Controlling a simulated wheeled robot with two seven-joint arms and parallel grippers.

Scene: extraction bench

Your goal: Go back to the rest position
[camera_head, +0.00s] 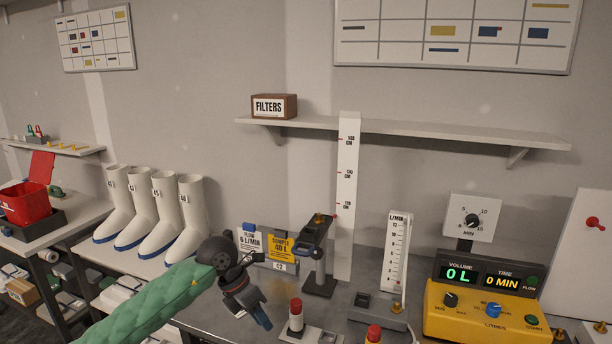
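My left arm (155,303), in a green sleeve, comes in from the lower left. My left gripper (262,318) is dark with a blue part near its tip and points down over the left part of the grey bench (215,315). No object shows in it, but I cannot make out whether its fingers are apart. My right gripper is not in view.
Near the gripper stand a dark stand (318,255), a card holder (283,267) and a red-capped item (296,314). Further right are a flowmeter (396,255) and a yellow pump (470,312) reading 0 L and 0 MIN. White boots (188,215) stand left.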

